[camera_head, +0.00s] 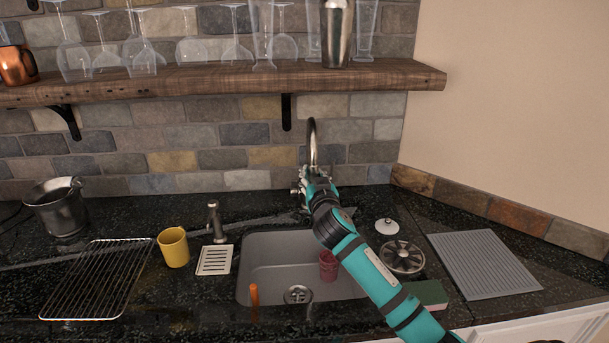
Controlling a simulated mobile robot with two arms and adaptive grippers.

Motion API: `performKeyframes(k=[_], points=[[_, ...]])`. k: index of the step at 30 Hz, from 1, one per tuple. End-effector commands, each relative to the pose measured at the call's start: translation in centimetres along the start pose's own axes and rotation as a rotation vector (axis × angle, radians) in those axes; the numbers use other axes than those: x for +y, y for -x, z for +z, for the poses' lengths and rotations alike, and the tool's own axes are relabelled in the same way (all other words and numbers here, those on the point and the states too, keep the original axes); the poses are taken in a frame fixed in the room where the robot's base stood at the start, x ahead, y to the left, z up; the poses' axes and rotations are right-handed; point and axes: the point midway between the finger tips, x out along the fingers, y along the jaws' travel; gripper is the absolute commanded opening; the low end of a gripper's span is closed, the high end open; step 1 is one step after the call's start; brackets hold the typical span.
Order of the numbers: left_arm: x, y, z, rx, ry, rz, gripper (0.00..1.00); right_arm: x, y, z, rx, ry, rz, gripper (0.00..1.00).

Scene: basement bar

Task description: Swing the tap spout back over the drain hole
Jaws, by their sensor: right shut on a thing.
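The tap (313,133) is a silver gooseneck standing behind the sink, in front of the stone wall. Its arch shows nearly edge-on, and its lower part is hidden behind my right gripper. The grey sink (262,250) is set into the black counter. The drain hole (297,294) lies in the sink floor toward the front. My right gripper (312,178) is shut on the tap spout, with the teal arm reaching in from the lower right across the sink's right side. The fingertips are small and partly hidden by the wrist. My left gripper is not in view.
A dark red cup (328,266) is in the sink, and an orange stick-like thing (254,294) stands at its front left. A soap dispenser (215,222) and yellow mug (173,248) stand left. A wooden shelf (200,83) with glasses hangs above. A ridged mat (484,263) lies right.

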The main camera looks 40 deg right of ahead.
Motion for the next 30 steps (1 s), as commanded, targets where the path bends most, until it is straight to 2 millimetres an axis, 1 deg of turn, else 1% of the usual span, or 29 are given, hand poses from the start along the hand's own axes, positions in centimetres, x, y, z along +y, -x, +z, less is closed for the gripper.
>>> performKeyframes(k=[1, 6, 17, 18, 24, 25, 30], points=[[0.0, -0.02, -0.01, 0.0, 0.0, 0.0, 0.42, 0.04, 0.16, 0.73, -0.014, -0.001, -0.001, 0.0], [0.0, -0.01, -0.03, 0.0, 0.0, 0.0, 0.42, 0.55, 0.17, 0.79, -0.016, 0.001, 0.001, 0.0], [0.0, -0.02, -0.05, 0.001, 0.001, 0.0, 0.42, 0.69, 0.15, 0.92, -0.019, 0.001, 0.004, 0.0], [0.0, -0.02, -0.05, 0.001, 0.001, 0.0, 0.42, 0.69, 0.15, 0.94, -0.019, 0.001, 0.004, 0.22], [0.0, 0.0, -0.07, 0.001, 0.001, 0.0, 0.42, 0.75, 0.11, 0.63, -0.013, 0.001, 0.005, 0.48], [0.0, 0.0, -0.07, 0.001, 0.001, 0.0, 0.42, 0.76, 0.1, 0.59, -0.012, 0.001, 0.005, 0.51], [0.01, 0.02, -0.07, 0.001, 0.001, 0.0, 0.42, 0.79, 0.07, 0.4, -0.009, 0.0, 0.005, 0.51]])
